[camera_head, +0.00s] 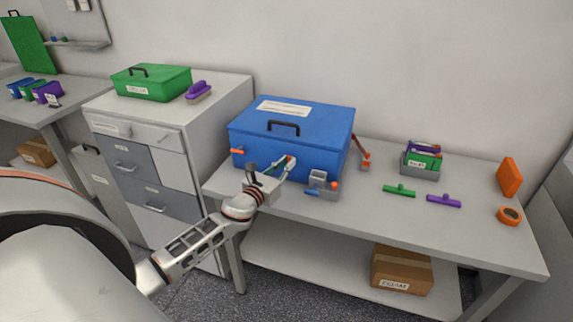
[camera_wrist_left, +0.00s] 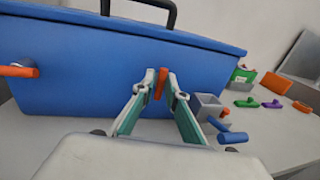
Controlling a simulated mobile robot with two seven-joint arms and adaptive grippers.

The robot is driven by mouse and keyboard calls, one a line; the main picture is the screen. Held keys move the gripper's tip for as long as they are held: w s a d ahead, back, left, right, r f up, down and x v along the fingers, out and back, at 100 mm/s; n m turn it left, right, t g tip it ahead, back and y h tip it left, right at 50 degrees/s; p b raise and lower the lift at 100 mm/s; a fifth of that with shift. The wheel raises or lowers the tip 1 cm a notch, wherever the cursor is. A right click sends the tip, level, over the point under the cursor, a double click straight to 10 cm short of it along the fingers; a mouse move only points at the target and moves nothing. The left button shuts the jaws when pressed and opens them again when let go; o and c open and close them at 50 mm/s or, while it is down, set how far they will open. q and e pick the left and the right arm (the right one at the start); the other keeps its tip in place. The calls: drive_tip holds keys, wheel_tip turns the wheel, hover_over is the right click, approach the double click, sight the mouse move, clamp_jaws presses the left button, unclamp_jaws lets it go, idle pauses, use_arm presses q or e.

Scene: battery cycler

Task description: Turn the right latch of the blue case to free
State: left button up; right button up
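The blue case (camera_head: 290,127) stands on the table with its lid down and a black handle on top. Its front fills much of the left wrist view (camera_wrist_left: 80,70). The orange left latch (camera_head: 237,151) lies level on the front; it shows in the left wrist view (camera_wrist_left: 18,71). The orange right latch (camera_wrist_left: 161,84) stands nearly upright, a little tilted. My left gripper (camera_head: 287,162) is at the case's front right. In the left wrist view its fingertips (camera_wrist_left: 161,80) close in on both sides of the right latch and appear to touch it. My right gripper is not in view.
A grey holder (camera_head: 318,180) with blue and orange parts stands just right of my left gripper. The table's front middle is clear.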

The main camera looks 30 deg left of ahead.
use_arm(q)
drive_tip(key=shift+d+f, duration=0.1)
clamp_jaws()
drive_tip(key=n+y+b, duration=0.1)
drive_tip(key=n+b, duration=0.2)
drive_tip(key=n, duration=0.3)
drive_tip(key=n+t+y+b, duration=0.1)
drive_tip(key=n+b, duration=0.2)
drive_tip(key=n, duration=0.4)
drive_tip(key=n+y+b, duration=0.1)
drive_tip(key=n+b, duration=0.2)
drive_tip(key=n, duration=0.4)
drive_tip(key=shift+f+t+y, duration=0.15)
drive_tip(key=shift+t+y, duration=0.15)
drive_tip(key=shift+t, duration=0.1)
drive_tip(key=shift+n, duration=0.3)
drive_tip(key=o, duration=0.6)
unclamp_jaws()
drive_tip(key=shift+o, duration=0.3)
